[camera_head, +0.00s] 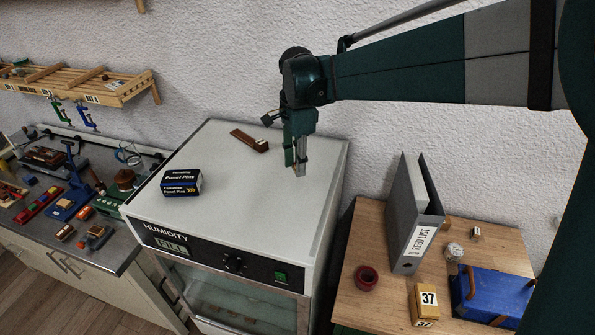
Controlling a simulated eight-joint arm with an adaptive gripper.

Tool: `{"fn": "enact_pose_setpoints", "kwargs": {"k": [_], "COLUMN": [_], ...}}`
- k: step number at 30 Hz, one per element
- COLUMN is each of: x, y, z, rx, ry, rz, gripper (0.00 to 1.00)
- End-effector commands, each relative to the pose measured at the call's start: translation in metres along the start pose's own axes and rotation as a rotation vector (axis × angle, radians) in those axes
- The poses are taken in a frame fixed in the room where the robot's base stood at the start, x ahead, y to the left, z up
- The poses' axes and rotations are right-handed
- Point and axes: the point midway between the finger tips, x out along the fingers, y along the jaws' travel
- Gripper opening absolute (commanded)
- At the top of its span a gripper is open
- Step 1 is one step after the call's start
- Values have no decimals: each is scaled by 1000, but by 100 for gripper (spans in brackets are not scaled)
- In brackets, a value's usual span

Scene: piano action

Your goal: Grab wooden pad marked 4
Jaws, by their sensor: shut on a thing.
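My gripper (297,169) points down above the right part of the white humidity cabinet's top (225,200). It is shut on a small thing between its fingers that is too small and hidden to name. A dark brown wooden strip (246,139) lies on the cabinet top, left of my gripper and apart from it in the picture. A small pale mark shows at its right end, too small to read. I cannot make out a pad clearly marked 4.
A dark box of panel pins (181,183) stands on the cabinet top at the left. A wooden table (375,240) at the right holds a grey binder (407,215), a red ring (366,278), a block marked 37 (428,299) and a blue case (490,294). A cluttered bench is at the left.

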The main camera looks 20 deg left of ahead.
Motion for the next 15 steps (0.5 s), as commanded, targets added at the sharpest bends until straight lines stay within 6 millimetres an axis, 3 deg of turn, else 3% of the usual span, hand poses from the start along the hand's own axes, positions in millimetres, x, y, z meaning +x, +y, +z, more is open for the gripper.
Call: {"fn": "enact_pose_setpoints", "kwargs": {"k": [9,15], "x": [-42,-54], "y": [0,0], "z": [0,0], "rx": [0,0], "ry": [0,0], "rz": [0,0], "gripper": [20,20]}}
